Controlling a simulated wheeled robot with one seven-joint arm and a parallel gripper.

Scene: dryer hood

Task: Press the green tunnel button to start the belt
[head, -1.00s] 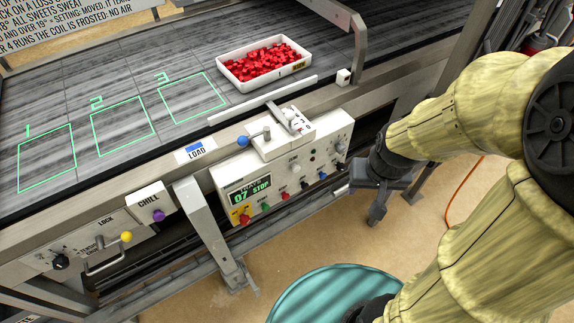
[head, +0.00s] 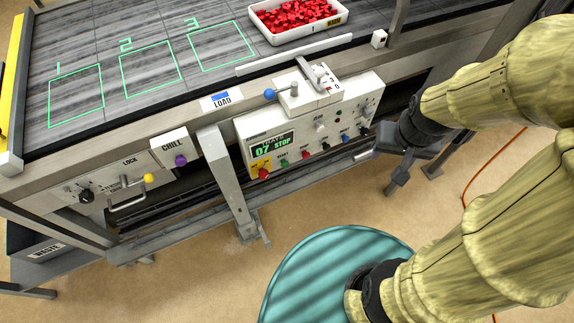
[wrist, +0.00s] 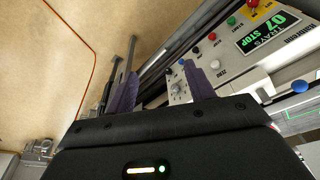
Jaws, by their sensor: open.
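The green button (head: 284,163) is on the front of the white control panel (head: 323,126), between a red button on a yellow plate (head: 264,174) and a smaller red button (head: 305,155). The panel display (head: 272,146) reads "07 STOP". In the wrist view the green button (wrist: 231,20) is at the upper right, uncovered. My gripper (head: 378,172) is beyond the panel's right end, low and apart from the green button. In the wrist view my gripper (wrist: 160,88) has its two fingers spread with nothing between them.
Dark and blue buttons (head: 345,139) lie between the green button and my gripper. A metal leg (head: 225,180) stands left of the panel. A white tray of red sweets (head: 299,36) sits on the belt.

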